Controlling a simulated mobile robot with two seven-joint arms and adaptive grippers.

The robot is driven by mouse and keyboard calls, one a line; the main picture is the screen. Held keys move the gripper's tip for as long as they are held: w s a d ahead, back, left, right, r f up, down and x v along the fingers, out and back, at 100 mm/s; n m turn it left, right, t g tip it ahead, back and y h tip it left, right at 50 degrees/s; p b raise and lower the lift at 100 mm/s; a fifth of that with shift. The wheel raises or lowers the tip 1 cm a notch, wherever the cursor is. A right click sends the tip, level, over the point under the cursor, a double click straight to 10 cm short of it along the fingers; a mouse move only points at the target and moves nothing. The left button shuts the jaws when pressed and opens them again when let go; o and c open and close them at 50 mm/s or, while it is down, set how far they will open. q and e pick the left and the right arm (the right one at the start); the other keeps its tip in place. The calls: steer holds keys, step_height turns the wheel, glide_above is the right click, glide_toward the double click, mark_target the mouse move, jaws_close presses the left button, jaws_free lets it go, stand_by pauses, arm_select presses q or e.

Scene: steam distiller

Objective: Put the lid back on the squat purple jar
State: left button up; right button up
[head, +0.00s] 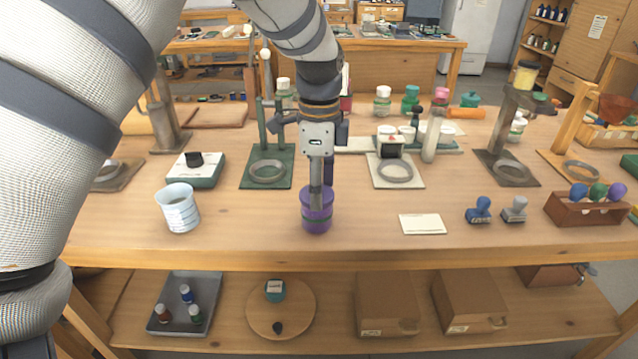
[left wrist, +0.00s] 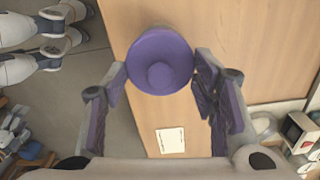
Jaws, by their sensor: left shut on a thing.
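The squat purple jar (head: 318,223) stands upright near the front edge of the workbench, in the middle of the head view. My left gripper (head: 316,200) points straight down over it, with its fingers at the jar's upper part. In the left wrist view the round purple lid (left wrist: 160,62) with its central knob faces the camera. The fingers of my left gripper (left wrist: 162,68) are shut on its opposite sides. The lid covers the jar's mouth from above, and I cannot tell whether it sits fully down. My right gripper is not in view.
A white beaker (head: 179,209) stands left of the jar, and a white card (head: 422,224) lies to its right. Behind are ring stands, one on a green base (head: 252,180). Stamps (head: 479,210) and a wooden rack (head: 580,212) stand farther right. The bench beside the jar is clear.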

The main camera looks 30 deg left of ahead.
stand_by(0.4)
arm_select(q)
steer(key=o, duration=0.9)
steer(key=shift+c, duration=0.2)
steer(key=o, duration=0.5)
steer(key=shift+r, duration=3.5)
jaws_close()
